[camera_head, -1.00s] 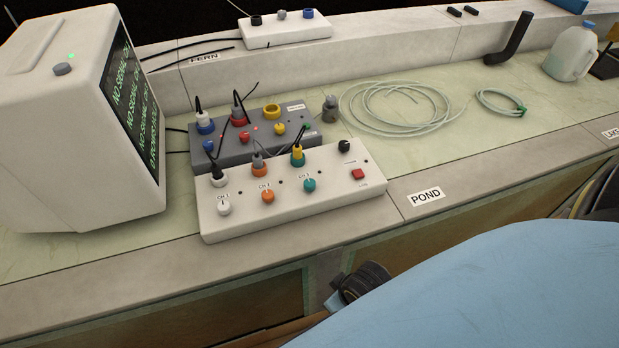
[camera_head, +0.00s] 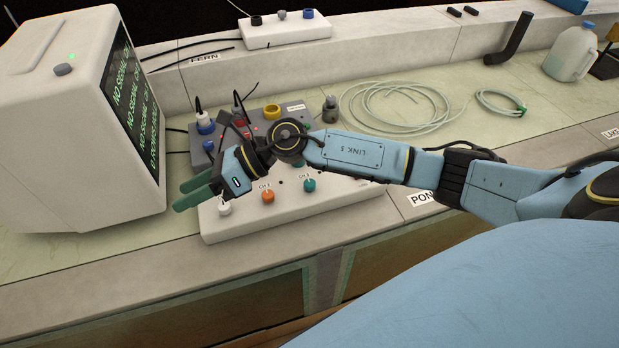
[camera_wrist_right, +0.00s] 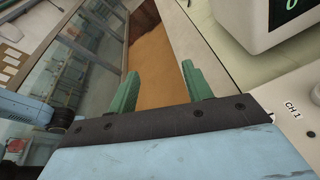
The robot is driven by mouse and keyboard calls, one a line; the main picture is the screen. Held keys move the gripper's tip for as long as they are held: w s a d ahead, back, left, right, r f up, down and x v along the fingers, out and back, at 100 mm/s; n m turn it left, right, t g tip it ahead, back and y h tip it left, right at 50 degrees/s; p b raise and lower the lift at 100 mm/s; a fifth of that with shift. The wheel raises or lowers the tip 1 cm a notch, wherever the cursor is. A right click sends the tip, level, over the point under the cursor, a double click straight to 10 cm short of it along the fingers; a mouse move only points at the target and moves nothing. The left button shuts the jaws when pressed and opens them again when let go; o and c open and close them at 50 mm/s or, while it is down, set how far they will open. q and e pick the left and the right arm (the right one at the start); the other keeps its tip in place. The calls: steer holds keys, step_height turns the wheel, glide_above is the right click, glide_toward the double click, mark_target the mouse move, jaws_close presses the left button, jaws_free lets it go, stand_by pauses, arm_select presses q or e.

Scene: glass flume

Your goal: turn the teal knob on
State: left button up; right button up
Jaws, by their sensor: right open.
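The teal knob (camera_head: 309,185) is on the front face of the white control box (camera_head: 290,208), right of an orange knob (camera_head: 267,196) and a white knob (camera_head: 224,208). My right gripper (camera_head: 192,194) is open and empty, over the left end of the box, left of the teal knob and apart from it. Its green fingers (camera_wrist_right: 157,88) point away from the teal knob. In the right wrist view the box shows only at the right edge, by its CH 1 label (camera_wrist_right: 293,108), and the teal knob is out of view. My right arm hides the back of the box.
A monitor (camera_head: 60,120) reading NO SIGNAL stands at the left, close to my right gripper. A grey box (camera_head: 200,150) with cables and plugs lies behind the white box. Coiled tubing (camera_head: 400,105) and a jug (camera_head: 572,52) are farther right.

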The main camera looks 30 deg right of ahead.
steer(key=w+d+f+n+g+h, duration=0.1)
steer(key=d+f+n+h, duration=0.15)
steer(key=d, duration=0.25)
steer(key=d+f+n+g+h, duration=0.1)
steer(key=d+f+n+h, duration=0.1)
steer(key=d+n+h, duration=0.15)
steer(key=n+h, duration=0.2)
steer(key=h, duration=0.6)
glide_above(310, 183)
steer(key=shift+g, duration=0.4)
step_height(310, 183, down, 12)
steer(key=shift+f, duration=0.1)
steer(key=shift+c, duration=0.3)
steer(key=c, duration=0.9)
